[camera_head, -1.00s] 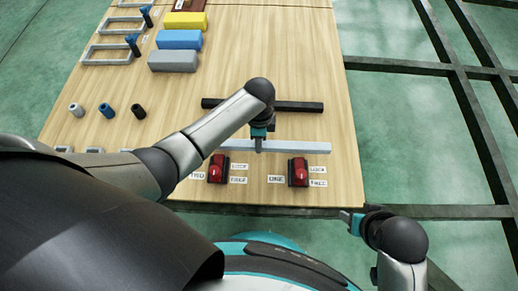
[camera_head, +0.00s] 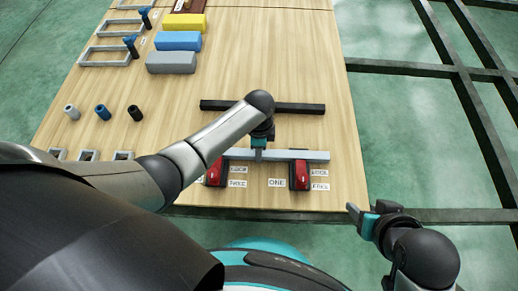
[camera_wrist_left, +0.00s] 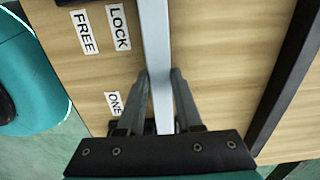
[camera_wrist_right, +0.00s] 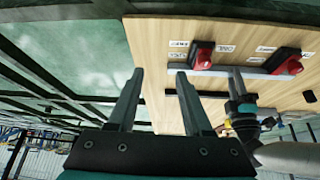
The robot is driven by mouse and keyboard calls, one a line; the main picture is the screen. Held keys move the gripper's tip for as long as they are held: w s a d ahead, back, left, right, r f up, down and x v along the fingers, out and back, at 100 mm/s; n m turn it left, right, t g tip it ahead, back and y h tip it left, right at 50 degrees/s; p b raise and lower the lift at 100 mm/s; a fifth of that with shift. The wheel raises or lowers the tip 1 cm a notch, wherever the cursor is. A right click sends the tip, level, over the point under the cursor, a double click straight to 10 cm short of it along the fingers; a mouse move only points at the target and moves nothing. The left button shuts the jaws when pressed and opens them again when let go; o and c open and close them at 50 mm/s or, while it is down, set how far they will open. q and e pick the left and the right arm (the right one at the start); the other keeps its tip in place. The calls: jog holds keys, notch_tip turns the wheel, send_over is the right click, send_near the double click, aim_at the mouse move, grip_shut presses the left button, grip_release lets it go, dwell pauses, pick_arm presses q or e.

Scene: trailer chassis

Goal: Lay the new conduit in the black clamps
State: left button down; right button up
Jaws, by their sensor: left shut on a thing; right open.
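The light grey conduit (camera_head: 318,156) is a straight square bar. My left gripper (camera_head: 258,156) is shut on it near its middle; the left wrist view shows the bar (camera_wrist_left: 155,30) between both fingers. The bar runs left to right across the far ends of two black clamps with red levers, the left clamp (camera_head: 215,174) and the right clamp (camera_head: 299,176). Whether it rests in them or is just above them, I cannot tell. My right gripper (camera_head: 361,218) is open and empty off the table's near right corner; its spread fingers show in the right wrist view (camera_wrist_right: 160,75).
A black bar (camera_head: 300,107) lies behind the conduit. Printed labels, such as ONE (camera_head: 277,183), lie by the clamps. Grey, blue and yellow blocks (camera_head: 180,40), frames and small cylinders (camera_head: 103,112) stand at the left. The table's right side is bare.

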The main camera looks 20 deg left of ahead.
pick_arm(q)
jog(key=c, duration=0.6)
grip_release()
jog(key=shift+f, duration=0.1)
pick_arm(e)
jog(key=shift+a+f, duration=0.1)
